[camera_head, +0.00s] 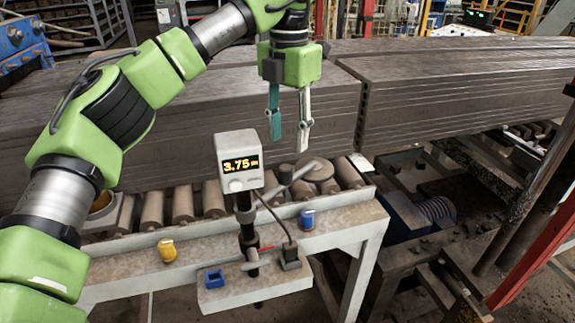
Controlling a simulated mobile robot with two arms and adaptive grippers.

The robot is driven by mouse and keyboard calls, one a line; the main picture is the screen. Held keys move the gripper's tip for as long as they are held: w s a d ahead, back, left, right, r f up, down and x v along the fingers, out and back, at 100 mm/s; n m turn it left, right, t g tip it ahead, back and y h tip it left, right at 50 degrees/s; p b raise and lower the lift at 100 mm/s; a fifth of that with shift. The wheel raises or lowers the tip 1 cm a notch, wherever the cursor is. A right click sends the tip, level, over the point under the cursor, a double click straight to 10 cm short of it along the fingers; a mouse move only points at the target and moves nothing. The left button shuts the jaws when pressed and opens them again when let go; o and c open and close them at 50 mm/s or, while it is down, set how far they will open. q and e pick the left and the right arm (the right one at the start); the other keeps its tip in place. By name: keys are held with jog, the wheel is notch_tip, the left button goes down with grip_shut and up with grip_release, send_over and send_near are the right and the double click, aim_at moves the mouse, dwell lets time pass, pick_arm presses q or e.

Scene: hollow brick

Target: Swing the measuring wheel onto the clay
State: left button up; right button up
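The measuring wheel (320,176) is a grey-brown disc beside a short metal arm, in front of the clay's near face and over the rollers. I cannot tell whether it touches the clay. It is next to a post carrying a pale display box (238,158) that reads about 3.75. The clay (190,130) is a long, dark, grooved slab on the rollers, with a cut gap before a second length (450,95) on the right. My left gripper (290,130) points down above the wheel, in front of the clay. Its teal and pale fingers are apart, with nothing between them. My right gripper is not in view.
A roller conveyor (182,205) with a pale frame runs below the clay. Red and dark metal framework (545,230) stands at the right.

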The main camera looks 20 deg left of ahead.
aim_at(286, 167)
pick_arm(q)
jog(key=f, duration=0.2)
jog(key=a+f+p, duration=0.1)
jog(key=f, duration=0.1)
jog(key=shift+w, duration=0.3)
notch_tip(286, 167, down, 4)
jog(key=shift+r+p, duration=0.1)
jog(key=shift+p, duration=0.5)
jog(key=shift+d+f, duration=0.15)
jog(key=shift+f, duration=0.45)
grip_shut()
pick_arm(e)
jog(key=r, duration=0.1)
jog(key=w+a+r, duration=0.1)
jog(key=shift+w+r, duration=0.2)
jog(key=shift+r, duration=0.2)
